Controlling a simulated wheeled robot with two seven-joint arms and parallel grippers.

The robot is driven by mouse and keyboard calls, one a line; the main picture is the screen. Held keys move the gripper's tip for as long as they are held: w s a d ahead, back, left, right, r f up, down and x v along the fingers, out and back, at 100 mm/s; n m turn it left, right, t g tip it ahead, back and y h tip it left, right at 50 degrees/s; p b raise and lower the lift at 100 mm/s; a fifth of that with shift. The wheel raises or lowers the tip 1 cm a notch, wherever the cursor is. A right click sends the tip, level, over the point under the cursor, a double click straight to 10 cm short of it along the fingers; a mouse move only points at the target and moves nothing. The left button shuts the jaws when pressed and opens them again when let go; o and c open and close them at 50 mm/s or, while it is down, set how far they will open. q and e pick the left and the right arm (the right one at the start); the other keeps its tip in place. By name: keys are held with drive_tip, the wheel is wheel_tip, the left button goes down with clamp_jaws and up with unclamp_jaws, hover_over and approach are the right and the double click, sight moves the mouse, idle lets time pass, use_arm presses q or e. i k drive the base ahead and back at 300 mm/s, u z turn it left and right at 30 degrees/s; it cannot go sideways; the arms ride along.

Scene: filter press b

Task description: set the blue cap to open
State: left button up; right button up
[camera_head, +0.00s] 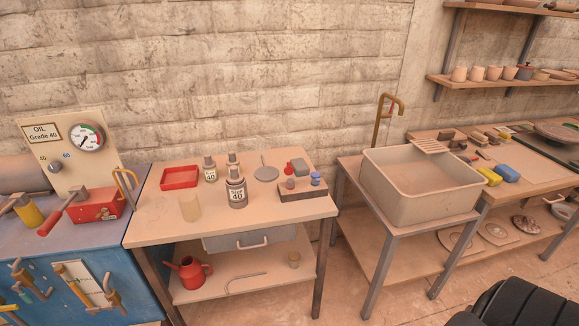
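The blue cap (316,177) sits on the right end of a small brown block (303,193) at the right front of the wooden table. It is small in the picture, and I cannot tell whether it is set open or closed. A grey-brown cap (290,183) sits on the same block to its left.
A sink basin (421,201) is to the right. A gauge panel (68,150) is at left.

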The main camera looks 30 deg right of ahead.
sight(316, 175)
drive_tip(key=z, duration=1.25)
